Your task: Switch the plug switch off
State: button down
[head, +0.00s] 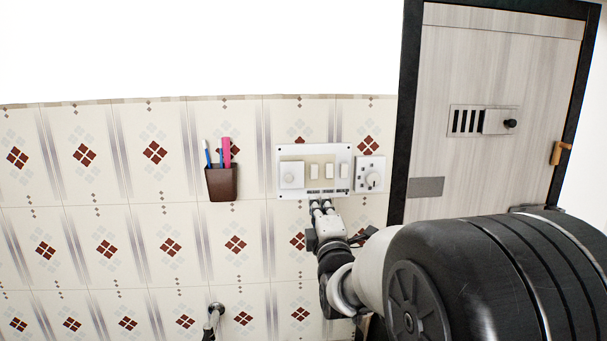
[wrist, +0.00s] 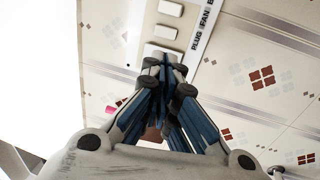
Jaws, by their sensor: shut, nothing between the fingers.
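In the wrist view, a label strip (wrist: 202,32) reads "PLUG" and "FAN". A white switch (wrist: 165,33) lies beside the word "PLUG", and another (wrist: 171,8) beside "FAN". My gripper (head: 321,203) is shut and empty at the panel's lower edge. In the wrist view, its fingertips (wrist: 165,66) cover part of a further white piece just below the plug switch. I cannot tell whether they touch the panel.
A socket plate (head: 370,160) with a round knob is right of the panel. A brown holder (head: 221,184) with toothbrushes and a pink tube hangs to the left. A door (head: 490,90) with a dark frame stands at right. A metal fitting (head: 215,311) shows low on the wall.

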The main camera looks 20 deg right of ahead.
aim_at(314, 172)
jog(key=p+x, duration=0.2)
jog(key=x, duration=1.2)
jog(key=shift+p, duration=0.4)
